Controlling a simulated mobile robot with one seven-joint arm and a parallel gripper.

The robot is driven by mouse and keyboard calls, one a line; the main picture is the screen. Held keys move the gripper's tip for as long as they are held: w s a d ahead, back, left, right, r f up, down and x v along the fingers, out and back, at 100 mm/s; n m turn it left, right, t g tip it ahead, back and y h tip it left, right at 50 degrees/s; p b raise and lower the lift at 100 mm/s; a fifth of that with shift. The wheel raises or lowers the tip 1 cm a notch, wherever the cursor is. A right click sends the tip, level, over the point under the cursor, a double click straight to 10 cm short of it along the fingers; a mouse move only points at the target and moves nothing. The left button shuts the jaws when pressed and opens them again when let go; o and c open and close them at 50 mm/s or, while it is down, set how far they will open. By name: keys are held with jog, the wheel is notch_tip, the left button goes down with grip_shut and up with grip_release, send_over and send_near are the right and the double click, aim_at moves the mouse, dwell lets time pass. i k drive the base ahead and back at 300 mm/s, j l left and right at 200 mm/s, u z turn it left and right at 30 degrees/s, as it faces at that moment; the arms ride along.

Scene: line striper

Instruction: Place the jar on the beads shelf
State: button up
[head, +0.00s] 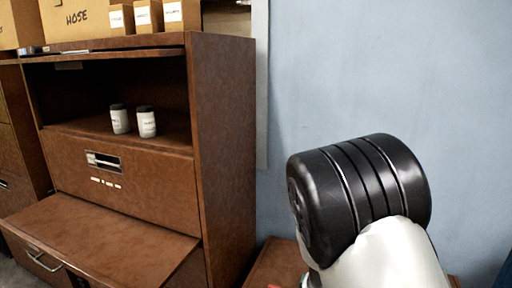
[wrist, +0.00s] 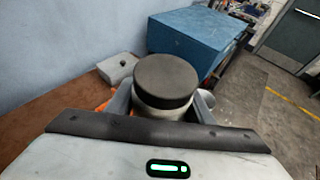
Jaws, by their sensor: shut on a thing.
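The jar (wrist: 166,82) has a black lid and a pale body, and shows in the wrist view. My gripper (wrist: 160,104) is shut on it, with a grey finger on each side. In the head view my black and white arm link stands at the right; the gripper and the held jar do not show there. A brown cabinet (head: 225,150) at the left has an open shelf (head: 75,127) with two similar black-lidded white jars, a left one (head: 119,119) and a right one (head: 146,122). Their labels are too small to read, so I cannot tell whether this is the beads shelf.
Left of the two jars the shelf is clear. A cardboard box marked HOSE (head: 85,20) and several smaller boxes stand on the cabinet. A brown panel (head: 95,240) juts out below. The wrist view shows a grey lidded box (wrist: 117,70) and a blue box (wrist: 200,38).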

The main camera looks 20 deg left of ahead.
aim_at(178, 140)
jog(key=j, duration=0.55)
jog(key=j+z, duration=0.15)
jog(key=j, duration=0.35)
jog(key=k+j, duration=0.1)
jog(key=j, duration=0.4)
jog(key=j+z, duration=0.15)
jog(key=j, duration=0.4)
jog(key=k+j, duration=0.15)
jog(key=j, duration=0.35)
jog(key=j+z, duration=0.1)
jog(key=j, duration=0.45)
jog(key=k+j+z, duration=0.1)
jog(key=j, duration=0.4)
jog(key=k, duration=0.05)
